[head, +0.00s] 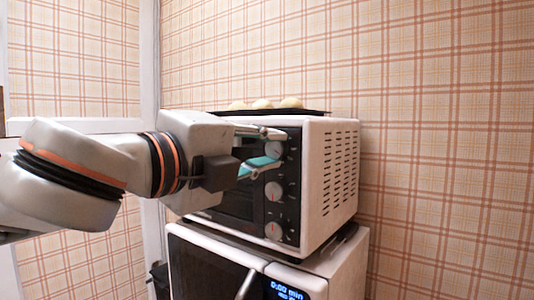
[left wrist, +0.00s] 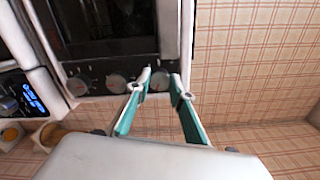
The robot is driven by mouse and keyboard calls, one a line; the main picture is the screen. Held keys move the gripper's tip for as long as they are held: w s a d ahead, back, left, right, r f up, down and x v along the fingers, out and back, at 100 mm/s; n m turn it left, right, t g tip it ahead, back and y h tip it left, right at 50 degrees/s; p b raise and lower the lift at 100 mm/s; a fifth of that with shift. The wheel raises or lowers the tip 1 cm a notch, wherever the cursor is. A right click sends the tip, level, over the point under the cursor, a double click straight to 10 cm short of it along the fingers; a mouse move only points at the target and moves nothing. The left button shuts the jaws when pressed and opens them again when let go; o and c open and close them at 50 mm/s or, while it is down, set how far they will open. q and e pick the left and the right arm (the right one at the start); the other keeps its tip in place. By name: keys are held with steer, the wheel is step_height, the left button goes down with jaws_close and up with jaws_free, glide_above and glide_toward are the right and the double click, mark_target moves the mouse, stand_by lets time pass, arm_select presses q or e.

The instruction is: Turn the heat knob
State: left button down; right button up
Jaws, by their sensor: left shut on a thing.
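A white toaster oven (head: 312,150) has a dark front panel with three round grey knobs in a column. My left gripper (head: 271,148) comes in from the left at the top of this panel. In the left wrist view, the fingertips of my left gripper (left wrist: 162,76) are on either side of the top knob (left wrist: 160,84), shut on it. The middle knob (head: 274,191) and bottom knob (head: 274,230) are free. Labels do not read clearly, so I cannot tell which knob is the heat one. My right gripper is not in view.
A dark tray (head: 318,112) with pale round buns (head: 263,104) lies on top of the oven. A white microwave (head: 343,270) with a lit blue display stands beneath it. Plaid wall (head: 450,150) is behind and to the right.

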arm_select(q)
steer(key=n, duration=0.3)
steer(key=shift+n, duration=0.4)
steer(key=n, duration=0.3)
steer(key=shift+n, duration=0.3)
steer(key=n, duration=0.6)
steer(key=shift+n, duration=0.3)
steer(key=c, duration=1.8)
jaws_free()
